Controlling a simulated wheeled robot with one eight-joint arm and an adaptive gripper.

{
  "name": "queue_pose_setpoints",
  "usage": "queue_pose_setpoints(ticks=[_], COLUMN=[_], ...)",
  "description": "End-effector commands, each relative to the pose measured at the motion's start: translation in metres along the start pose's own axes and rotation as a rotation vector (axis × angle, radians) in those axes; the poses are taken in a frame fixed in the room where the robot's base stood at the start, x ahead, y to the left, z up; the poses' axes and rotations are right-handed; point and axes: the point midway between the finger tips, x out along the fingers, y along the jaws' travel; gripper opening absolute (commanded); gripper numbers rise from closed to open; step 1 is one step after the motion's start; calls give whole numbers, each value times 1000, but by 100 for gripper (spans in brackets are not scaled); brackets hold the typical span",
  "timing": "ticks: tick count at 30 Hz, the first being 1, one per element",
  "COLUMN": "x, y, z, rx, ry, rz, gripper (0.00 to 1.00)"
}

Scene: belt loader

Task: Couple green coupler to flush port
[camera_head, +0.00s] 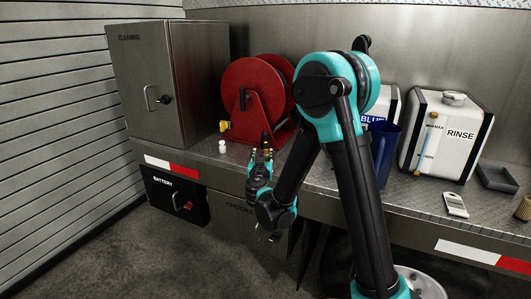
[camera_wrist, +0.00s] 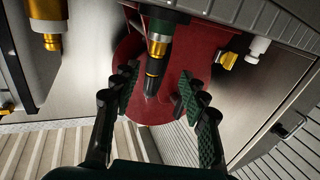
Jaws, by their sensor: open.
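A coupler (camera_wrist: 157,45) with a dark green collar, a brass band and a black tapered end is at the top centre of the wrist view, in front of the red reel. It also shows as a small dark and yellow piece above my gripper in the head view (camera_head: 266,139). My gripper (camera_wrist: 160,95) is open, its ribbed fingers apart on either side of the coupler's black end. In the head view my gripper (camera_head: 260,165) is at the deck's front edge. I cannot identify the flush port for certain.
The red hose reel (camera_head: 244,92) stands behind my gripper. A yellow fitting (camera_wrist: 227,61) and a white cap (camera_wrist: 258,48) are beside it. A brass fitting (camera_wrist: 48,42) is at upper left in the wrist view. The cleaning cabinet (camera_head: 145,85) and rinse tank (camera_head: 445,133) flank the deck.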

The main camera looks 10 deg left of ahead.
Motion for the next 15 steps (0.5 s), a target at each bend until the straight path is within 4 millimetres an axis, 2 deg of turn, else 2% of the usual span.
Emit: queue_pose_setpoints(ticks=[3, 11, 15], x=[13, 26, 44], y=[0, 2, 8], z=[0, -1, -4], rx=[0, 0, 0], ry=[0, 0, 0], rz=[1, 0, 2], gripper=[44, 44, 44])
